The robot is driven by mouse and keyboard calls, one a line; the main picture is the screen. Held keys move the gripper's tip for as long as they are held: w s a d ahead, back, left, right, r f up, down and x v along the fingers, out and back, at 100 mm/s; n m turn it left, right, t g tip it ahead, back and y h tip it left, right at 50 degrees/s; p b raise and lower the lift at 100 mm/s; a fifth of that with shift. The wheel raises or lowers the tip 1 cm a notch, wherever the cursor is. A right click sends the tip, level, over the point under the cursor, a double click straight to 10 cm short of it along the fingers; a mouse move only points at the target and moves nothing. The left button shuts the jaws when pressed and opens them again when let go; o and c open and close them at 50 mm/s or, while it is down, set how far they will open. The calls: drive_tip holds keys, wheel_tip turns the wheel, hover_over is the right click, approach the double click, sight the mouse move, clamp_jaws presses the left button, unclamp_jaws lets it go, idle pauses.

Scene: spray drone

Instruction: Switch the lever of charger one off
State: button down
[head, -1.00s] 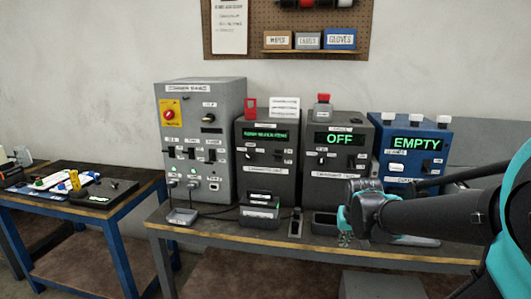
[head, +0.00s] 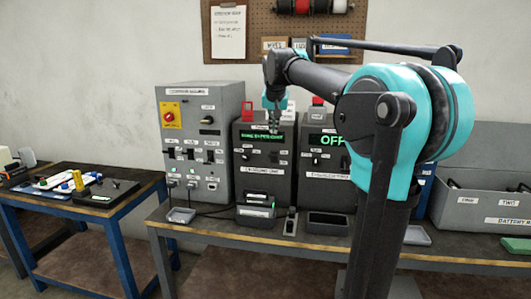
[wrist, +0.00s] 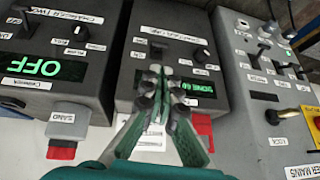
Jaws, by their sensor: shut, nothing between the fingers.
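Charger one (head: 262,182) is the dark box in the middle of the bench, right of the grey mains box. Its display glows green, partly covered by my gripper. In the wrist view charger one (wrist: 180,25) appears upside down, with a round knob (wrist: 202,53) and what looks like a small dark lever (wrist: 158,44); its position is too small to read. My gripper (head: 274,130) is shut and empty in front of the display. In the wrist view the fingertips (wrist: 157,72) show over the display's edge, near the lever; I cannot tell whether they touch anything.
The mains box (head: 195,125) with switches and a red knob stands to the left. Charger two (head: 317,182) reads OFF, close on the right. Small trays line the bench (head: 225,228). A grey battery bin (head: 480,210) stands right.

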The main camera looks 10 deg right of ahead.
sight(272, 156)
idle(0.3)
drive_tip(key=x, duration=1.4)
drive_tip(key=shift+s+a+f+t+h, duration=0.1)
drive_tip(key=shift+s+f+t+h, duration=0.3)
drive_tip(key=shift+t, duration=0.4)
drive_tip(key=shift+s+a+f+t, duration=0.1)
drive_tip(key=shift+s+f+t, duration=0.2)
drive_tip(key=shift+f+t, duration=0.4)
drive_tip(key=f+t, duration=0.2)
drive_tip(key=f+t+h, duration=0.1)
drive_tip(key=t, duration=0.1)
drive_tip(key=shift+s+f, duration=0.2)
drive_tip(key=shift+f, duration=0.15)
drive_tip(key=shift+r, duration=0.15)
